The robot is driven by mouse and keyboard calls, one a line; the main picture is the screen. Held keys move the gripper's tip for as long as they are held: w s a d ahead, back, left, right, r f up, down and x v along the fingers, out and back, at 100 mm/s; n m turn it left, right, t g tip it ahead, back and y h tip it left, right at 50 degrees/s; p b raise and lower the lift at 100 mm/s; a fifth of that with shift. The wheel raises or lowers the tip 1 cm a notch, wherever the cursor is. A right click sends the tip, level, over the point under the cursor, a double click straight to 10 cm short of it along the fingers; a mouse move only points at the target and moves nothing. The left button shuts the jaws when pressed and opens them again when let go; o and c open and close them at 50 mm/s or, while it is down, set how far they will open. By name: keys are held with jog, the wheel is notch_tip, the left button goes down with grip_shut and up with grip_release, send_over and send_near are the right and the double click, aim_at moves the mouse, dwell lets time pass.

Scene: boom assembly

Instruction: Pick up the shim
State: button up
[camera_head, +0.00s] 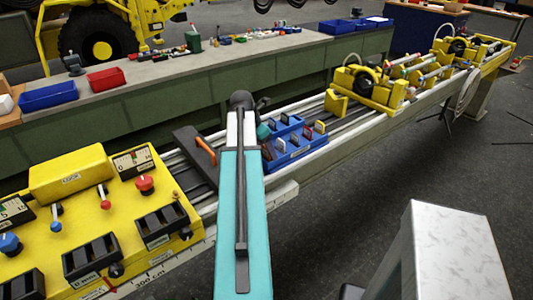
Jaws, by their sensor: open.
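A blue tray (291,153) sits on the rail just right of my teal arm. Several small thin upright pieces stand in its compartments, among them a red one (307,133) and an orange-brown one (294,140). They look like shims, but I cannot tell which one is the shim of the task. My arm reaches forward across the rail, its far joint left of the tray. My gripper is hidden behind my arm, so its fingers and their place relative to the pieces do not show.
A yellow control panel (70,231) with levers and knobs is at the left. A dark block with an orange handle (206,151) lies left of my arm. Yellow clamp fixtures (366,86) stand farther along the rail. A green bench (200,88) runs behind. Floor at right is mostly open.

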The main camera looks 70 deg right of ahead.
jog(key=shift+s+d+f, duration=0.1)
jog(key=shift+d+f, duration=0.05)
jog(key=shift+f, duration=0.25)
jog(key=c, duration=1)
